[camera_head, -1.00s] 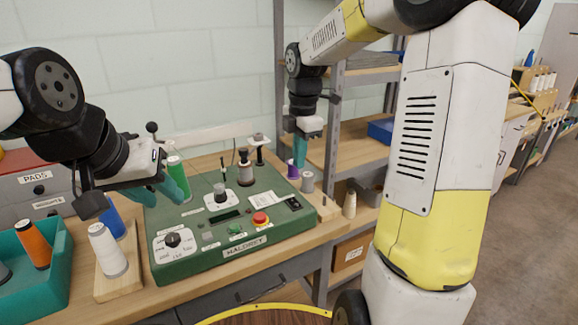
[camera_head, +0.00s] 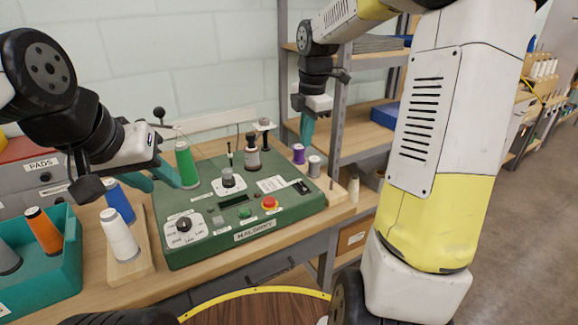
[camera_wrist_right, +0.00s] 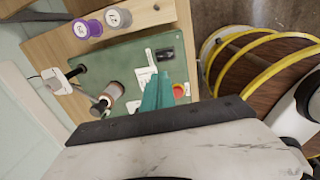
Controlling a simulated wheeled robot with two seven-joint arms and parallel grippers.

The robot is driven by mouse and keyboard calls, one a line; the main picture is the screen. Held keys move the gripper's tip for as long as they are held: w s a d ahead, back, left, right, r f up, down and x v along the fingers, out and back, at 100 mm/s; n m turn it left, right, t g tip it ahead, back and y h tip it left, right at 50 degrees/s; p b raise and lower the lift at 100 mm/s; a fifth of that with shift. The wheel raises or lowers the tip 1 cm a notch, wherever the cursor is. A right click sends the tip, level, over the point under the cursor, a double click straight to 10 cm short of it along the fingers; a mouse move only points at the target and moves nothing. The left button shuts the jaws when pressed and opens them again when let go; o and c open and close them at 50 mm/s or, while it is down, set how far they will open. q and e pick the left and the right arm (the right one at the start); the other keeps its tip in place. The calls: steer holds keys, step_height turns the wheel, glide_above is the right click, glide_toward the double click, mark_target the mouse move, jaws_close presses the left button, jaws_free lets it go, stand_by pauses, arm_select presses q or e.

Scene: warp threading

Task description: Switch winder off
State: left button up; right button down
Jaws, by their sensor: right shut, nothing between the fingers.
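The winder is a green box (camera_head: 196,255) on the bench, with a dial, a display, a green button, a red button on yellow (camera_head: 270,203) and a black rocker switch (camera_head: 301,187) near its right edge. The red button (camera_wrist_right: 179,91) and the rocker switch (camera_wrist_right: 165,54) also show in the right wrist view. My right gripper (camera_head: 306,144) is shut and empty, above the back right of the winder. Its teal fingers (camera_wrist_right: 157,92) overlap the panel between switch and red button in the wrist view. My left gripper (camera_head: 166,182) looks open, beside the green spool (camera_head: 187,166).
A purple spool (camera_head: 298,154) and a grey spool (camera_head: 314,166) stand right of the winder. White (camera_head: 120,236) and blue spools stand at left, beside a teal bin (camera_head: 68,275). Metal shelving (camera_head: 338,125) rises behind my right arm. A yellow-rimmed round top (camera_head: 255,310) is in front.

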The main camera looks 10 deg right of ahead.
mark_target(300, 185)
steer(key=f, duration=0.4)
steer(key=w+f, duration=0.1)
steer(key=f, duration=0.9)
steer(key=shift+w+a, duration=0.35)
steer(key=shift+w, duration=0.05)
steer(key=shift+w+a+f, duration=0.1)
steer(key=shift+f, duration=0.05)
steer(key=shift+g, duration=0.3)
steer(key=shift+s, duration=0.2)
steer(key=shift+s+d, duration=0.35)
steer(key=shift+s, duration=0.25)
steer(key=shift+a+r, duration=0.1)
steer(key=shift+r, duration=0.15)
